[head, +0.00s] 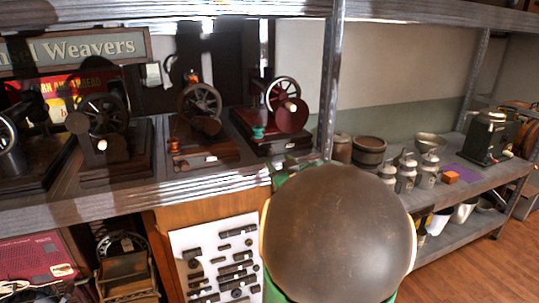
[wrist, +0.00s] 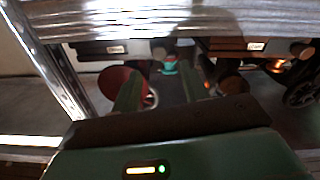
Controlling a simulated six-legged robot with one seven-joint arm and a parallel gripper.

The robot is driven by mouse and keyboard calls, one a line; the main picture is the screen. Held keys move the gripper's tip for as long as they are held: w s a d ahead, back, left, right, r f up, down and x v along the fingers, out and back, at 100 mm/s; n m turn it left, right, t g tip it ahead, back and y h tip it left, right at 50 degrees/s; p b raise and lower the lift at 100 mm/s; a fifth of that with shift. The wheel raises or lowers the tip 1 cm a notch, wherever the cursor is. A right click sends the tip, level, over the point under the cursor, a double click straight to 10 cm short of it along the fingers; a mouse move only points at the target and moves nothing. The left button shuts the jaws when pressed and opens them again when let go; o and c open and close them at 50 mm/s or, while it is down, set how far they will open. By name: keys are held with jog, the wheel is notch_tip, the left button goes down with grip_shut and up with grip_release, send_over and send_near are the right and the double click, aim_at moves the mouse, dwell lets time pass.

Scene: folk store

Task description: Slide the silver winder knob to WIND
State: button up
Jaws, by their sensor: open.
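Several hand-cranked sewing machines stand on the shelf. The rightmost, red-brown one (head: 284,104) has a spoked wheel, a red disc and a teal piece (head: 258,132) at its front. I cannot pick out a silver winder knob or the word WIND in either view. In the wrist view, which looks upside down, my gripper (wrist: 168,72) is open and empty. Its green fingers point at this machine, with the teal piece (wrist: 168,66) between them in the picture and the red disc (wrist: 116,84) beside the left finger. My arm hides most of the gripper in the head view.
The metal shelf edge (head: 190,188) runs along the front of the machines, and a metal upright (head: 331,75) stands just right of the red-brown one. Other machines (head: 200,105) crowd the left. Barrels (head: 368,151) and cans stand on the right-hand shelf.

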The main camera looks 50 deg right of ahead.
aim_at(271, 153)
jog(key=x, duration=0.6)
jog(key=shift+w+d, duration=0.2)
jog(key=shift+w, duration=0.1)
jog(key=shift+c, duration=0.4)
